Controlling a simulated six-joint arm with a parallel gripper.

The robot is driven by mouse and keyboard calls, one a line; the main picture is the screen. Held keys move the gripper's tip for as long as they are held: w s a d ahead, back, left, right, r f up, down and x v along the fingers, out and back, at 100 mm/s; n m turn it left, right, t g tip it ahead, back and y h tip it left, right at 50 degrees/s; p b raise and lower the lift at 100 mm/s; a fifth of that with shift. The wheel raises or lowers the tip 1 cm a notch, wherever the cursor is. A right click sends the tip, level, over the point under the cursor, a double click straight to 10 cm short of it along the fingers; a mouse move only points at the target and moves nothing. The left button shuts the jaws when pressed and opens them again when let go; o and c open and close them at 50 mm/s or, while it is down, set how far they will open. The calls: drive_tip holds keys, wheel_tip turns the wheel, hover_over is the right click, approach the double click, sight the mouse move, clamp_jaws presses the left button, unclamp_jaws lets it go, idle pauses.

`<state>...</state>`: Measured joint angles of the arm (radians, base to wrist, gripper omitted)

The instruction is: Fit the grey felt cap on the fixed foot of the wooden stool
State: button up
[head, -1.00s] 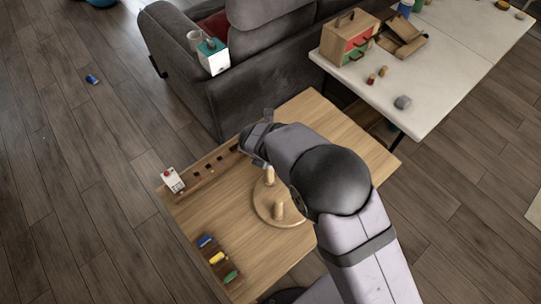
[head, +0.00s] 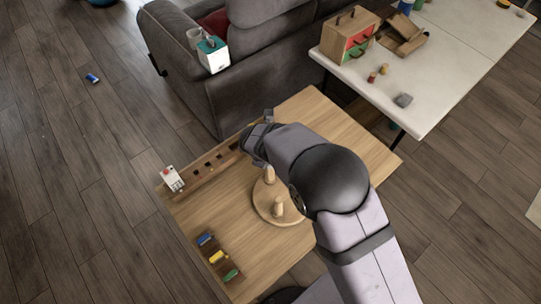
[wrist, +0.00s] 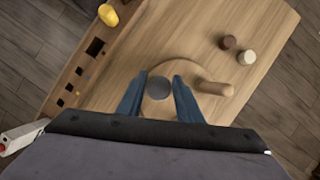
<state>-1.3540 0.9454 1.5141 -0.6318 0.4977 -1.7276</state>
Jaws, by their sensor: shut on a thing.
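The wooden stool (head: 262,212) lies upside down on the wooden table, its round seat flat and its pale peg legs pointing up. In the wrist view its seat (wrist: 178,66) is partly behind my gripper and one leg (wrist: 214,88) shows to the right. My gripper (wrist: 158,92) is shut on the grey felt cap (wrist: 158,86), a round grey disc held between the blue fingers over the seat. Whether the cap touches a foot below it cannot be seen. In the head view my arm hides the cap and part of the stool.
A wooden rail with square holes (head: 212,163) runs along the table's left edge, with a white box (head: 173,179) at its end. A dark tray (head: 222,269) holds blue, yellow and green pieces. Brown (wrist: 228,42) and white (wrist: 247,57) round pieces stand beyond the stool.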

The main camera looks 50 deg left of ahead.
drive_tip(key=shift+f+b, duration=0.35)
drive_tip(key=shift+f, duration=0.3)
drive_tip(key=o, duration=1)
drive_tip(key=b+v, duration=0.2)
drive_tip(key=v, duration=0.5)
drive_tip(key=shift+r, duration=0.1)
